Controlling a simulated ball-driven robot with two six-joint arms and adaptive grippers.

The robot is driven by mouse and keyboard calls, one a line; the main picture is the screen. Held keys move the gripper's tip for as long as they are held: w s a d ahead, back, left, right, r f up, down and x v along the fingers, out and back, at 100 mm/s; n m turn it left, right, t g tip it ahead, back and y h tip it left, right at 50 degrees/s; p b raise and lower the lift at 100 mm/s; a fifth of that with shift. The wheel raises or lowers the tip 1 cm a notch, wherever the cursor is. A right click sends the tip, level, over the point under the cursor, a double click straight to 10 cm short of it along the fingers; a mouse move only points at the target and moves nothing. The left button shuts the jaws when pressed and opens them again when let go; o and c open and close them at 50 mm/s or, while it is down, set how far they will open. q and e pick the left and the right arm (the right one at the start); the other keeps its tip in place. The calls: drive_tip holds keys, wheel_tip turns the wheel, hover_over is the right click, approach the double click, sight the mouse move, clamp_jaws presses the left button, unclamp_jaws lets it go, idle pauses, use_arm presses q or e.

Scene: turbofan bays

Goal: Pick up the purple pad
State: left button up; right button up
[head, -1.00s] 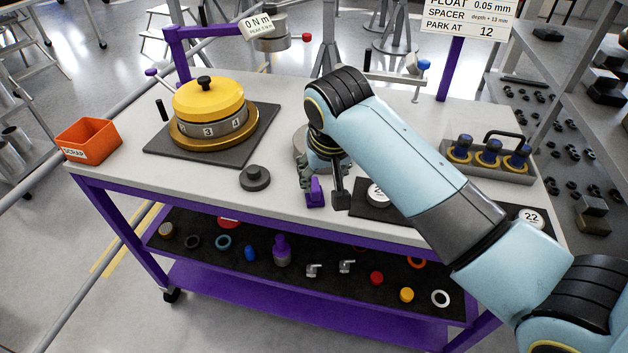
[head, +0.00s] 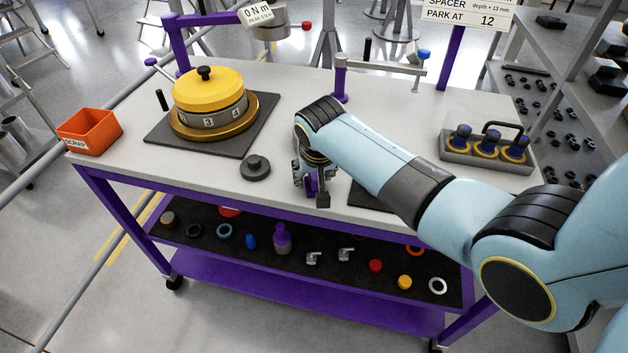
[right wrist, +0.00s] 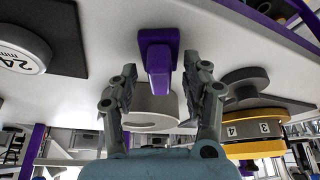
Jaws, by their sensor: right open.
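The purple pad (right wrist: 158,58), a block with a wider foot and a narrower upright part, stands on the pale bench top. In the right wrist view my right gripper (right wrist: 160,74) is open, with one finger on each side of the pad. I cannot tell whether the fingers touch it. My left gripper is not in view.
A grey ring (right wrist: 150,110) stands close behind the pad. A dark knobbed disc (head: 256,168) lies to the left, and the yellow-topped assembly (head: 208,92) sits on a dark mat beyond it. A tray (head: 472,160) with blue-topped parts stands at right. An orange bin (head: 90,131) is at left.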

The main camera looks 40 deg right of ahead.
clamp_jaws()
idle(0.3)
drive_tip(key=shift+r, duration=0.1)
drive_tip(key=shift+r, duration=0.45)
wheel_tip(320, 180, up, 3)
drive_tip(key=s+d+r, duration=0.5)
drive_tip(key=s+r, duration=0.2)
drive_tip(key=s, duration=0.3)
drive_tip(key=shift+s+d+b, duration=0.2)
drive_tip(key=shift+b, duration=0.25)
